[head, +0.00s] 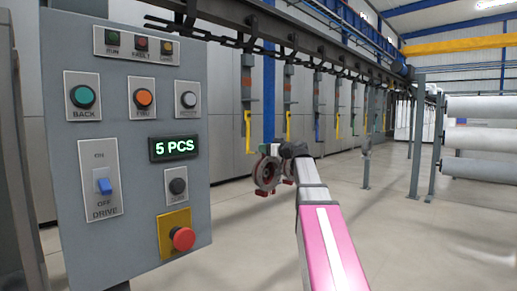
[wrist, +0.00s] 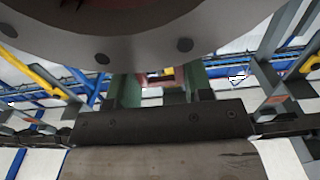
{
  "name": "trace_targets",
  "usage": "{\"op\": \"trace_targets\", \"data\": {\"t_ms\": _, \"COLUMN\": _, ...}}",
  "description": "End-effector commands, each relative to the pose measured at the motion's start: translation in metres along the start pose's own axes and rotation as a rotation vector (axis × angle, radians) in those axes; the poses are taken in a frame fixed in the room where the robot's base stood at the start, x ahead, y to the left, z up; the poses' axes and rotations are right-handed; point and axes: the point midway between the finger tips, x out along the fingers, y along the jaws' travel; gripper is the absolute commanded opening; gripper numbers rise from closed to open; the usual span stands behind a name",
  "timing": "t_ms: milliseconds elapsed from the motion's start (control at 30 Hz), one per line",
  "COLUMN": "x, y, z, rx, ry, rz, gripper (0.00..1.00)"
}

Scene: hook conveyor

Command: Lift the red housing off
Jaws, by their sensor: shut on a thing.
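The red housing (head: 266,173) is a round dark-red flanged part, seen in the middle of the head view at the far end of my arm. My gripper (head: 280,156) is shut on it, partly hidden by my own wrist. In the wrist view a large grey round flange with bolt holes (wrist: 150,45) fills the top, close to the camera. The fingers of my gripper (wrist: 155,82) show below it with a small reddish part between them. I cannot tell whether the housing still touches a hook.
An overhead conveyor rail (head: 335,52) carries several hangers with yellow hooks (head: 247,130). A grey control panel (head: 135,225) stands close on the left; its display (head: 173,147) reads 5 PCS. White rolls (head: 480,140) are stacked on the right. The floor on the right is open.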

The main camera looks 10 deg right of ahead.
Motion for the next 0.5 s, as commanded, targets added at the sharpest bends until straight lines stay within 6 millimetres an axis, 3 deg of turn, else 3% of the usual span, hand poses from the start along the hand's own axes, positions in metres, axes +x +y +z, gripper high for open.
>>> {"op": "trace_targets", "data": {"t_ms": 33, "x": -0.015, "y": -0.001, "z": -0.001, "rx": 0.001, "ry": 0.005, "rz": 0.004, "gripper": 0.00}}
{"op": "trace_targets", "data": {"t_ms": 200, "x": -0.048, "y": -0.001, "z": -0.001, "rx": 0.002, "ry": 0.006, "rz": 0.003, "gripper": 0.00}}
{"op": "trace_targets", "data": {"t_ms": 500, "x": -0.082, "y": 0.000, "z": -0.001, "rx": 0.002, "ry": 0.005, "rz": 0.001, "gripper": 0.00}}
